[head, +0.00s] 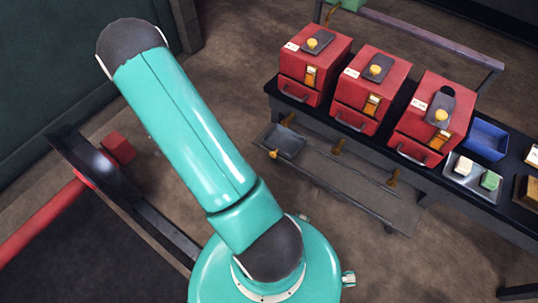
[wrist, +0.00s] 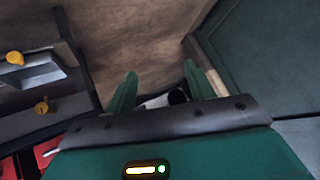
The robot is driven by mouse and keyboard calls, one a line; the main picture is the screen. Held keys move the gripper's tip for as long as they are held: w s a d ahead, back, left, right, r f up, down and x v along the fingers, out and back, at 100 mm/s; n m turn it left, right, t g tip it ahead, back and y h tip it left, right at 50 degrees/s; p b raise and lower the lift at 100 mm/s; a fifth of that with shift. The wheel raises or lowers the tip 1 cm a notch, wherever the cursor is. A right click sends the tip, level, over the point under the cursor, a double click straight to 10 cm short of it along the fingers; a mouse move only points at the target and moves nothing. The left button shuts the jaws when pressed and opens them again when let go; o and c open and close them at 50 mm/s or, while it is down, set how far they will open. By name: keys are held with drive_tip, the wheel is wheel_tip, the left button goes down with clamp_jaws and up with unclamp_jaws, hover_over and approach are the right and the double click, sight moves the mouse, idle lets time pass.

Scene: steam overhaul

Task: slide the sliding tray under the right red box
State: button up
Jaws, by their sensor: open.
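The right red box (head: 432,118) stands at the right end of the row of red boxes on the black bench in the head view. A grey sliding tray (head: 287,143) with a yellow knob (head: 273,154) sits on the rail below, under the left red box. In the wrist view, a grey tray-like part (wrist: 40,73) with a yellow knob (wrist: 15,57) shows at the left edge. My gripper (wrist: 160,84) is open, with nothing seen between its green fingers, apart from the tray. In the head view the gripper is not visible.
The left (head: 315,62) and middle (head: 371,86) red boxes stand beside the right one. A blue bin (head: 485,138) and a small tray (head: 472,173) with blocks are at the right. Brown floor lies before the bench.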

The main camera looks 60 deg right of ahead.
drive_tip(key=s+d+f+m+g+h, duration=0.2)
drive_tip(key=s+d+f, duration=0.3)
drive_tip(key=f, duration=0.4)
drive_tip(key=m+g+h, duration=0.2)
drive_tip(key=g+h, duration=0.2)
drive_tip(key=g, duration=0.2)
approach(273, 155)
drive_tip(key=x, duration=1)
drive_tip(key=shift+w+f, duration=0.15)
drive_tip(key=shift+w, duration=0.1)
drive_tip(key=shift+c, duration=0.2)
clamp_jaws()
drive_tip(key=shift+s+a, duration=0.1)
